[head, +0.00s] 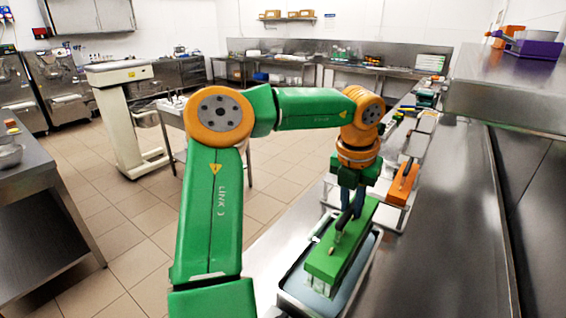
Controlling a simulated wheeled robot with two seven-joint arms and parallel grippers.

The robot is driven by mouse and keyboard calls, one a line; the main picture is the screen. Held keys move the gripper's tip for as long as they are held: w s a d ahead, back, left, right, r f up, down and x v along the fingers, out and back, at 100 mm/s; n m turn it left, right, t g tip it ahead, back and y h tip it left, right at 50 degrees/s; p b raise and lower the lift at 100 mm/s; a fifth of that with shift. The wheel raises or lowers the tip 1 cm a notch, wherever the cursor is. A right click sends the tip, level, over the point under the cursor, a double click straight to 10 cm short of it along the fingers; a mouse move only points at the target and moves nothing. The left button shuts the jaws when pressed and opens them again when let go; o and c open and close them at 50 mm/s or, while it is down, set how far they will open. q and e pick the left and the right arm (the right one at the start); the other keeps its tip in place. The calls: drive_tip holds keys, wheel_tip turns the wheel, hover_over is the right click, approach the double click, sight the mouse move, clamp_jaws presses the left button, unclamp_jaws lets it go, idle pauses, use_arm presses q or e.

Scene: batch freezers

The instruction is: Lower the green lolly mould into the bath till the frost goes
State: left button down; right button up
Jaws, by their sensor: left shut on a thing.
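My left gripper (351,207) comes down from above and is shut on the green lolly mould (338,250), at a handle on its top. The mould is a long green block. It is over the bath (290,297), a steel pan with greyish liquid on the steel counter. The mould hides much of the bath, and I cannot tell whether its underside touches the liquid. My right gripper is not in view.
An orange mould (403,184) rests on a light tray just behind the bath. More items line the counter further back. A raised steel shelf (505,92) with a purple container (535,48) overhangs on the right. The counter (440,240) right of the bath is clear.

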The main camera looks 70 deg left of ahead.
use_arm(q)
wheel_tip(320, 180, down, 10)
drive_tip(key=b, duration=0.9)
drive_tip(key=shift+r, duration=0.1)
idle(6.5)
